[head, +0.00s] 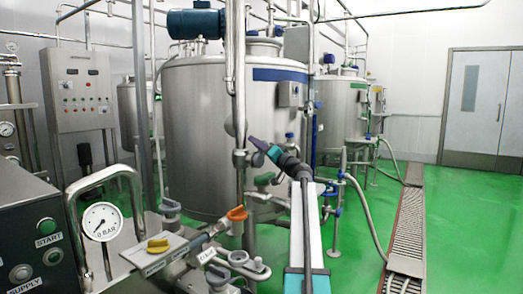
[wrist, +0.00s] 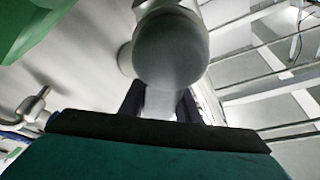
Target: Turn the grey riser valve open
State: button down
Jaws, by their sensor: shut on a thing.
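The grey riser valve shows in the wrist view as a rounded pale grey body (wrist: 170,50) with a narrow handle (wrist: 160,105) pointing down toward my gripper. My gripper (wrist: 160,103) is shut on this handle, with one dark finger on each side. In the head view my gripper (head: 254,143) reaches up and left to the vertical riser pipe (head: 239,100), at the height of a fitting on it. The valve handle is too small and covered there to make out its angle.
An orange-handled valve (head: 237,213), a green-handled valve (head: 264,179) and a yellow knob (head: 157,246) sit below. A pressure gauge (head: 102,222) stands at the left. A large steel tank (head: 195,130) is behind the riser. Green floor (head: 460,230) is free at the right.

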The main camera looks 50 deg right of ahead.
jog(key=shift+s+d+r, duration=0.1)
jog(key=shift+d+r, duration=0.1)
jog(key=shift+r, duration=0.05)
jog(key=c, duration=1.3)
grip_release()
jog(key=shift+c, duration=0.2)
jog(key=shift+a+f, duration=0.15)
jog(key=shift+a+f, duration=0.1)
jog(key=shift+f, duration=0.1)
